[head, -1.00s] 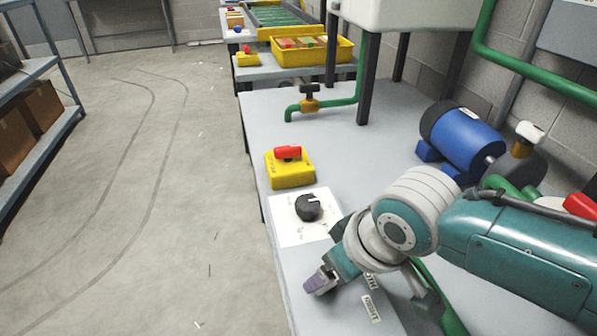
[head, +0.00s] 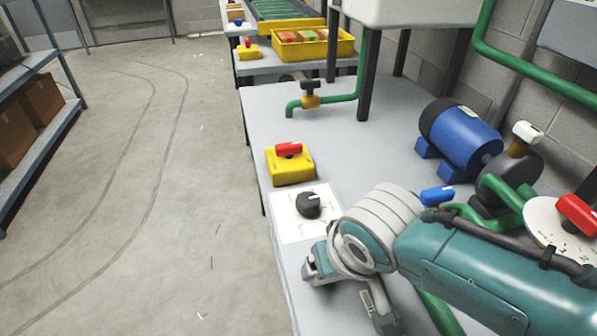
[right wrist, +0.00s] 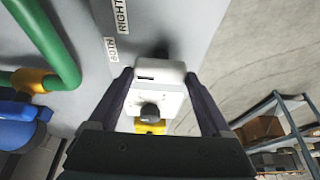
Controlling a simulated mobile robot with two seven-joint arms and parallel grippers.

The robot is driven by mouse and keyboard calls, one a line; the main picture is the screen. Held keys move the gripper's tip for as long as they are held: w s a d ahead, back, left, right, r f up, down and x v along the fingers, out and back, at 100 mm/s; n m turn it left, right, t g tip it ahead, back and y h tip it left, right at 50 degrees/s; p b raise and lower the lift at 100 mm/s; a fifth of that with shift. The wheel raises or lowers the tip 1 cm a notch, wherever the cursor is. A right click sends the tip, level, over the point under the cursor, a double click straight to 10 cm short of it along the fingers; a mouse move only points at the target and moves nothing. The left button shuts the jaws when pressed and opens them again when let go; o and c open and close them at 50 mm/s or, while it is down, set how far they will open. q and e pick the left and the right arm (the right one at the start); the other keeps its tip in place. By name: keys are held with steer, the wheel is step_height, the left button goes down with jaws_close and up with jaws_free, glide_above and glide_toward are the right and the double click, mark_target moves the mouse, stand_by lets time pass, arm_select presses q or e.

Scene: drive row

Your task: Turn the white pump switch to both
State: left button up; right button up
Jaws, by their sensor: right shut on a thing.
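The white pump switch (right wrist: 160,88) shows in the right wrist view as a white handle with a small dark slot mark. My right gripper (right wrist: 160,82) has one finger on each side of it and is shut on it. The labels BOTH (right wrist: 112,48) and RIGHT (right wrist: 122,15) lie on the bench beside it. I cannot tell which label the handle points at. In the head view my right gripper (head: 309,270) is low at the bench's left edge, and my arm hides the switch and the labels. My left gripper is not in view.
A black knob on a white plate (head: 285,230) and a yellow box with a red handle (head: 290,168) stand just beyond. A blue pump motor (head: 462,135), a blue handle (head: 437,195) and a red-handled dial (head: 545,218) are to the right.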

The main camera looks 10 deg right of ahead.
steer(key=o, duration=1.2)
steer(key=shift+c, duration=0.2)
steer(key=p+v, duration=0.5)
steer(key=v, duration=0.5)
steer(key=shift+p, duration=0.4)
steer(key=shift+s+a, duration=0.1)
